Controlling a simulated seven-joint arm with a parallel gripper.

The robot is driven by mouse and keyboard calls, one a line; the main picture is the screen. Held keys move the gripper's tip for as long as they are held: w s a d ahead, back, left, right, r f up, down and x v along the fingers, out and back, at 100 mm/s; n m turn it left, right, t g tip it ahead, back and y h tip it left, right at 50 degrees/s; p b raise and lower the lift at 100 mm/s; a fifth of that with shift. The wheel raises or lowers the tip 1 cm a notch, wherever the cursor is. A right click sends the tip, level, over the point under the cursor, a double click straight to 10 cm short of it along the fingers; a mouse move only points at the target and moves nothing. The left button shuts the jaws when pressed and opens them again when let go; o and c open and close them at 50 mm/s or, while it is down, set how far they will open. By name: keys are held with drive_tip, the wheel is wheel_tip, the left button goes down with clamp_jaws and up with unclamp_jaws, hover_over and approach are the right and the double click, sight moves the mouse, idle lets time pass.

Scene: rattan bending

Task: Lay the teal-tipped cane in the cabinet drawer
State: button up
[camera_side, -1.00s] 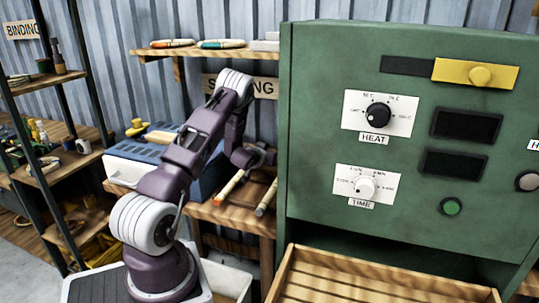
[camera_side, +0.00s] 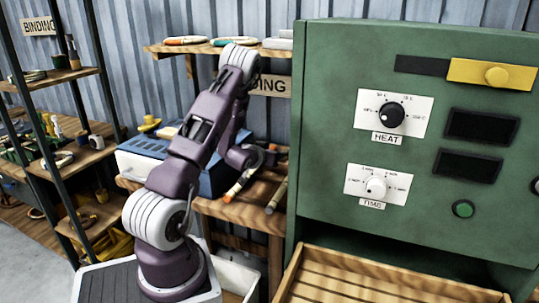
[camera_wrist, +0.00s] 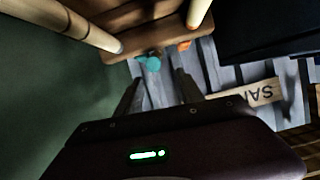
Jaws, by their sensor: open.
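In the side view, two canes lie on the wooden bench left of the green cabinet: an orange-banded cane (camera_side: 240,184) and a greyer cane (camera_side: 276,196). My gripper (camera_side: 268,157) is at their far ends. In the wrist view, a teal tip (camera_wrist: 148,62) shows past a wooden bar, near the end of a thick pale cane (camera_wrist: 70,22); the join is not clear. An orange tip (camera_wrist: 184,46) is beside it. My gripper (camera_wrist: 158,92) is open, its fingers apart and empty below the teal tip. The slatted wooden drawer (camera_side: 380,285) sticks out below the cabinet front.
The green cabinet (camera_side: 330,140) stands close to the right of the bench. A blue box (camera_side: 150,165) stands behind my arm. An upper shelf (camera_side: 200,47) holds several ringed canes. A white bin (camera_side: 238,275) is under the bench. The drawer looks empty.

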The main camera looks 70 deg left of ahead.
drive_tip(key=shift+v, duration=1.05)
drive_tip(key=shift+c, duration=0.5)
drive_tip(key=shift+s+d+r, duration=0.1)
drive_tip(key=shift+d, duration=0.05)
drive_tip(key=shift+c, duration=1.3)
drive_tip(key=w+a+f+n+h, duration=0.1)
drive_tip(key=n, duration=0.1)
drive_tip(key=w+a+f+n+h, duration=0.1)
drive_tip(key=w+a+f+n, duration=0.1)
drive_tip(key=n, duration=0.1)
drive_tip(key=w+a+f+n+h, duration=0.1)
drive_tip(key=n+h, duration=0.1)
drive_tip(key=n, duration=0.1)
drive_tip(key=shift+w+a+f+t, duration=0.2)
drive_tip(key=shift+w+f+t, duration=0.05)
drive_tip(key=shift+w+t, duration=0.05)
